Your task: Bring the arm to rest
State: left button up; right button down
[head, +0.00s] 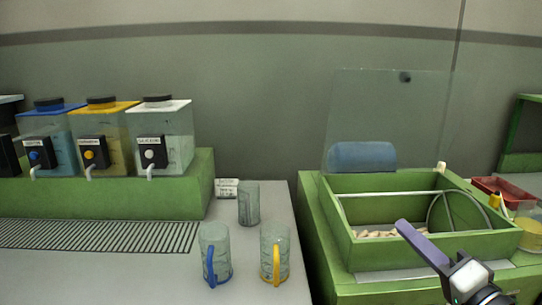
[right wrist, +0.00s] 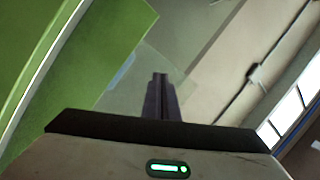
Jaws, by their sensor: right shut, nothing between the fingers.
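My right gripper (head: 404,228) comes in from the lower right in the head view, in front of the green bin's near side. Its fingers are together and hold nothing. In the right wrist view my right gripper (right wrist: 160,78) shows as a dark closed pair of fingers in the middle, with green surfaces at the left and a pale wall behind. My left gripper is in neither view.
The green bin (head: 380,249) holds pale corks (head: 378,234); a clear panel (head: 385,115) stands behind it. Mugs with a blue handle (head: 214,250) and a yellow handle (head: 275,252), plus a glass (head: 249,204), stand on the left counter. Dispensers (head: 160,138) stand behind.

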aim_at(384, 304)
jog(key=s+a+f+n+g+h, duration=0.1)
jog(key=s+a+f+n+g, duration=0.2)
jog(key=f, duration=0.4)
jog(key=s+a+f+n+g, duration=0.1)
jog(key=s+f+g, duration=0.1)
jog(key=s+f, duration=0.4)
jog(key=s+a+f+n+g+h, duration=0.1)
jog(key=s+a+f+n+g, duration=0.15)
jog(key=f, duration=0.55)
jog(key=s+d+f+n+g+h, duration=0.15)
jog(key=s+f+g, duration=0.25)
jog(key=s, duration=0.5)
jog(key=s+d+f+n+g+h, duration=0.1)
jog(key=s+f+n+g+h, duration=0.3)
jog(key=s, duration=0.6)
jog(key=w+a+f+m+t+y, duration=0.1)
jog(key=w+a+f+t+y, duration=0.1)
jog(key=f, duration=0.4)
jog(key=w+a+f+m+t+y, duration=0.1)
jog(key=w+a+f+t+y, duration=0.1)
jog(key=f, duration=0.5)
jog(key=shift+a+t, duration=0.7)
jog(key=shift+t, duration=0.15)
